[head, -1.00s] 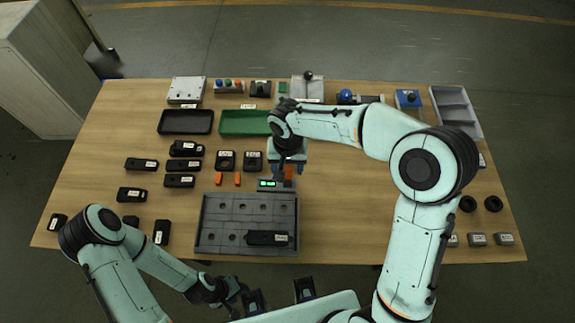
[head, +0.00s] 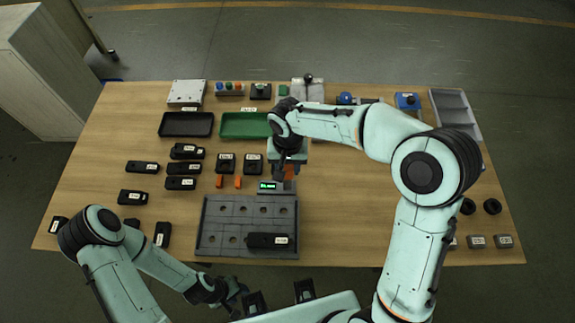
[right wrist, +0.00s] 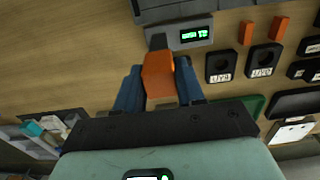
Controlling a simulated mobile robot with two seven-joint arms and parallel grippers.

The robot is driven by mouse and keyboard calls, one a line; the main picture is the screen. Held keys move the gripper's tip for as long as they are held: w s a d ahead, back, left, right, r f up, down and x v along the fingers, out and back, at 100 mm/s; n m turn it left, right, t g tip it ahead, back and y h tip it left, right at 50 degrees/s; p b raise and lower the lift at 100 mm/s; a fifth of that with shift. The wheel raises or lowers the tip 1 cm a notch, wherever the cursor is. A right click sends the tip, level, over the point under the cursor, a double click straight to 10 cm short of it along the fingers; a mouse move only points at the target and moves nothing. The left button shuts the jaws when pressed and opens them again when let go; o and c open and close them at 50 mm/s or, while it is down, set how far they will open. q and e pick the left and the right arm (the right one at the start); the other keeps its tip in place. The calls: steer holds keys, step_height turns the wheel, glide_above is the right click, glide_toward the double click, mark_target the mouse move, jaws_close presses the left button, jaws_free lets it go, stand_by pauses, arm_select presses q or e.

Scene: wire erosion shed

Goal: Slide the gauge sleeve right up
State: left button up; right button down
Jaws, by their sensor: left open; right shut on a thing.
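The gauge (head: 275,186) is a grey block with a lit green display, standing at the back right edge of the grey fixture plate. It shows in the right wrist view (right wrist: 190,33) at the top, its digits too small to read surely. The orange sleeve (right wrist: 158,75) sits beside the display, against a dark post of the gauge; a little of it shows in the head view (head: 289,172). My right gripper (right wrist: 158,84) is shut on the sleeve, its blue fingers on both sides. My left gripper (head: 233,289) is open and empty in front of the table.
The grey fixture plate (head: 222,215) holds a black labelled part (head: 266,240). Two small orange blocks (head: 220,181) and several black labelled parts lie left of the gauge. A green tray (head: 240,125) is behind. Bare wood lies right of the gauge.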

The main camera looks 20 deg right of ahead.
mark_target(288, 166)
steer(key=c, duration=0.8)
jaws_free()
steer(key=shift+r, duration=0.2)
steer(key=shift+o, duration=0.2)
arm_select(q)
steer(key=shift+w+r+p, duration=0.5)
steer(key=shift+r+p, duration=0.2)
steer(key=shift+r, duration=0.2)
arm_select(e)
step_height(288, 166, up, 13)
steer(key=shift+r, duration=0.2)
arm_select(q)
steer(key=shift+s, duration=0.1)
arm_select(e)
steer(key=shift+f, duration=0.1)
